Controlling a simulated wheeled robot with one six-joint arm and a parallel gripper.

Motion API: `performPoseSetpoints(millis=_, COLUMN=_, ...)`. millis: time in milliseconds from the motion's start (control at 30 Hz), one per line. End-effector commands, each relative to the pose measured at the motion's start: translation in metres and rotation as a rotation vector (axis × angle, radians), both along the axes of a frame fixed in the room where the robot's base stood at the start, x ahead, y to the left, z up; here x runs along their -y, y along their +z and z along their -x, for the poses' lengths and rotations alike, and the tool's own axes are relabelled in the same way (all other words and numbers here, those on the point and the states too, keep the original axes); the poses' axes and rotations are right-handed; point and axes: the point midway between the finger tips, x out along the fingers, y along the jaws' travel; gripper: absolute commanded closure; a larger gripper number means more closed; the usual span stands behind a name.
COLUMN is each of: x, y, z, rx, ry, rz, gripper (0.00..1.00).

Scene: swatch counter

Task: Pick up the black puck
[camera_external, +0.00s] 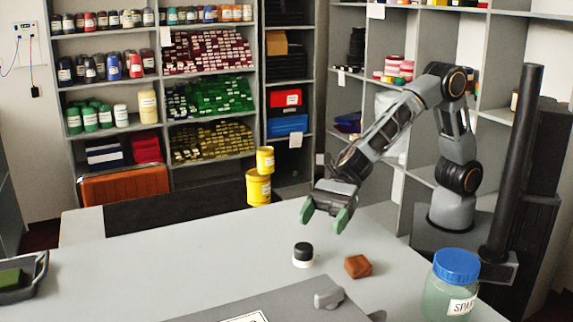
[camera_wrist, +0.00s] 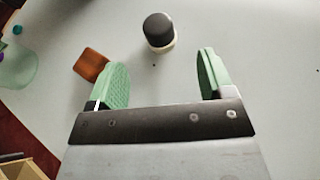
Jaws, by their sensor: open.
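The black puck (camera_external: 303,249) sits on top of a white round piece (camera_external: 303,262) on the grey counter. In the wrist view the black puck (camera_wrist: 158,29) is ahead of the fingertips, between their lines, with the pale piece (camera_wrist: 163,47) showing under it. My gripper (camera_external: 324,219) is open and empty, with green fingers, above the counter and apart from the puck. It also shows in the wrist view (camera_wrist: 160,75), its two fingers spread wide.
A brown block (camera_external: 357,266) lies just right of the puck. A blue-lidded jar (camera_external: 452,285) stands at the front right. A grey board with a grey lump (camera_external: 329,298) lies in front. Yellow tins (camera_external: 259,187) stand at the back. The counter's left-middle is clear.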

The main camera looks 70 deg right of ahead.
Motion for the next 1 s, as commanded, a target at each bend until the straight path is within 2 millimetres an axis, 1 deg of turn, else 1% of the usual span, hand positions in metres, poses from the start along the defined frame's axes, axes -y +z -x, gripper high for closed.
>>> performPoseSetpoints(millis=33, x=-0.008, y=-0.004, z=-0.001, rx=-0.002, ry=0.001, rz=0.002, gripper=0.25)
performPoseSetpoints(millis=133, x=-0.02, y=-0.008, z=-0.005, rx=-0.003, ry=-0.001, rz=0.0, gripper=0.25)
performPoseSetpoints(millis=200, x=-0.025, y=-0.011, z=-0.006, rx=-0.002, ry=-0.002, rz=0.001, gripper=0.25)
performPoseSetpoints(millis=433, x=-0.036, y=-0.014, z=-0.009, rx=-0.003, ry=-0.003, rz=0.0, gripper=0.25)
performPoseSetpoints(millis=733, x=-0.071, y=-0.027, z=-0.015, rx=-0.002, ry=-0.003, rz=0.001, gripper=0.25)
performPoseSetpoints(millis=867, x=-0.078, y=-0.031, z=-0.017, rx=-0.002, ry=-0.004, rz=0.0, gripper=0.25)
performPoseSetpoints(millis=1000, x=-0.079, y=-0.032, z=-0.017, rx=-0.003, ry=-0.004, rz=0.0, gripper=0.25)
